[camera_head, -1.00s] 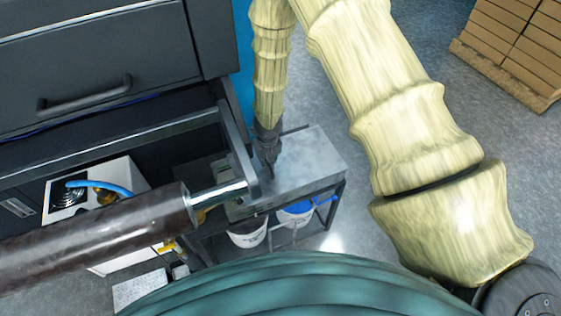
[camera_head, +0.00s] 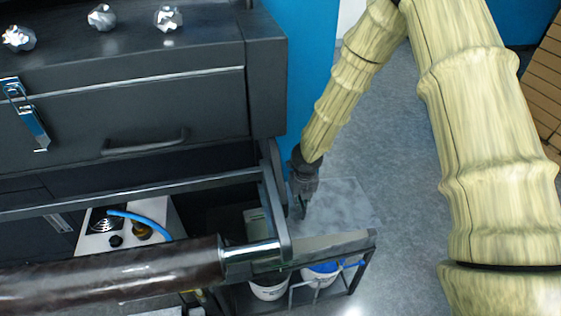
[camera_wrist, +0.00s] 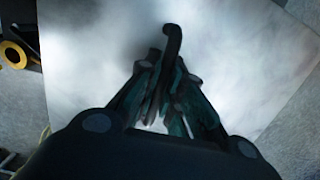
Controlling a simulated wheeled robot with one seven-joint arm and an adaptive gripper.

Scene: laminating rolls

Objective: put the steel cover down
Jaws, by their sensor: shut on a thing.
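The steel cover (camera_head: 345,205) is a flat, pale grey plate at the right of the dark machine in the head view. It lies over or just above a low steel stand; I cannot tell if they touch. My gripper (camera_head: 303,200) points down at the cover's left part and is shut on it. In the wrist view the cover (camera_wrist: 90,70) fills most of the picture below my gripper (camera_wrist: 168,70). A dark hooked piece stands up at the fingertips; the exact grip is hidden.
The dark machine (camera_head: 170,100) with a drawer handle stands close on the left. A dark roller (camera_head: 120,275) with a steel end crosses the front. Buckets (camera_head: 268,288) sit under the stand's front rail (camera_head: 330,245). Grey floor (camera_head: 410,200) is clear to the right.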

